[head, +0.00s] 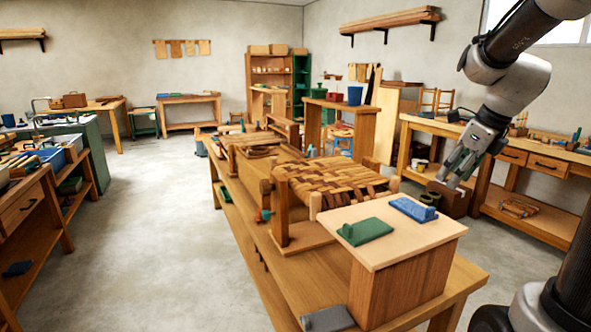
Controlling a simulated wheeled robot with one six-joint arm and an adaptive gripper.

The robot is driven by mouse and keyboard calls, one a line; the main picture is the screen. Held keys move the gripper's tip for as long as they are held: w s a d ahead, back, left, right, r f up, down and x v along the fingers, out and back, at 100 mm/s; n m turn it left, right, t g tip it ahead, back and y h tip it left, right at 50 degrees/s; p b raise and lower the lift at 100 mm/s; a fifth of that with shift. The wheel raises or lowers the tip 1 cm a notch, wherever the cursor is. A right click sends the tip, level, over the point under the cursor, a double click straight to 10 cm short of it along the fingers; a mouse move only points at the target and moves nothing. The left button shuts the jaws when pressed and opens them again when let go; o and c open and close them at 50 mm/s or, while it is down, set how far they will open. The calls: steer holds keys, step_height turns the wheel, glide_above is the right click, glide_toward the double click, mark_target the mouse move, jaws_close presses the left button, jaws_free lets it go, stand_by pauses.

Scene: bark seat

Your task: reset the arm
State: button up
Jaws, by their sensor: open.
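My gripper (460,166) hangs in the air at the right, pointing down and to the left, open and with nothing seen between its fingers. My arm comes down to it from the top right corner. In the picture the gripper lies right of the woven bark seat (325,177) and above the right end of the long wooden workbench (262,237). The bark seat stands on that bench. The gripper appears apart from everything; its exact depth is hard to tell.
A wooden block stand (400,262) at the bench's near end carries a green piece (365,231) and a blue piece (413,209). A dark grey pad (328,319) lies beside it. A side bench (545,160) stands at the right. Open floor (165,230) lies left.

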steer(key=s+a+n, duration=0.3)
steer(key=s+n, duration=0.6)
steer(key=n, duration=0.5)
steer(key=s+a+n+h, duration=0.1)
steer(key=s+a+n, duration=0.2)
steer(key=s+n, duration=0.7)
steer(key=shift+s+a+f+n+h, duration=0.15)
steer(key=shift+a+f+n+h, duration=0.25)
steer(key=shift+n, duration=2.4)
